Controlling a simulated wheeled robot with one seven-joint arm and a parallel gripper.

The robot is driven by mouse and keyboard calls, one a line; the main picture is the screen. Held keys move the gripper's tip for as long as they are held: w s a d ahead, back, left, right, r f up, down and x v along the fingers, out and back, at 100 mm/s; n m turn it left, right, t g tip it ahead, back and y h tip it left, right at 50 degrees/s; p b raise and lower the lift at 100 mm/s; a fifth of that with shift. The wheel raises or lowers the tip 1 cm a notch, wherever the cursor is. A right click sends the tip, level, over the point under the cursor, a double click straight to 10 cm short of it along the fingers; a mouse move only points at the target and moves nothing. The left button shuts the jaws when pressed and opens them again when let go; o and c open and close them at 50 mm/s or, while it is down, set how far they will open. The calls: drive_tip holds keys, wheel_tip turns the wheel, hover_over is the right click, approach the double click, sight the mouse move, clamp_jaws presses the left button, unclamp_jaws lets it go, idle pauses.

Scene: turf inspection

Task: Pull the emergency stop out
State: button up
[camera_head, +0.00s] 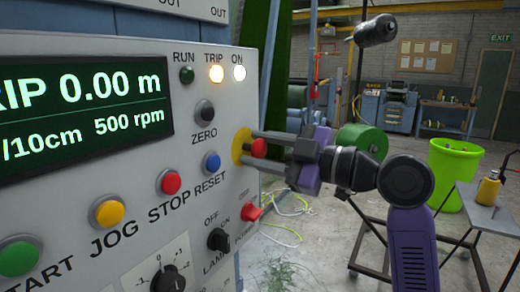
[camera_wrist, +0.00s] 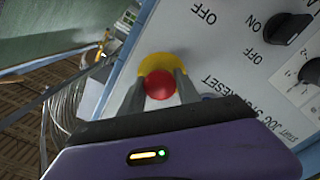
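The emergency stop (camera_head: 258,147) is a red mushroom button on a yellow round base, on the right part of the grey control panel (camera_head: 130,215). In the wrist view the red button (camera_wrist: 160,86) sits between my two fingers, with the yellow collar (camera_wrist: 160,62) behind it. My gripper (camera_head: 262,150) reaches in from the right, one finger on each side of the button. In the wrist view the fingers (camera_wrist: 159,90) lie against the button's sides with no clear gap. The fingertips reach close to the yellow base and hide parts of it.
The panel's TRIP lamp (camera_head: 216,73) and ON lamp (camera_head: 239,72) are lit. Below my gripper are a red power switch (camera_head: 252,213) and a black lamp knob (camera_head: 218,239). A blue reset button (camera_head: 211,162) is left of it. A green bin (camera_head: 456,175) stands farther right.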

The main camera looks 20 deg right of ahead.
clamp_jaws()
drive_tip(key=shift+b+v, duration=0.8)
drive_tip(key=shift+v, duration=0.05)
drive_tip(key=o, duration=0.6)
unclamp_jaws()
drive_tip(key=shift+s, duration=0.1)
drive_tip(key=shift+o, duration=0.2)
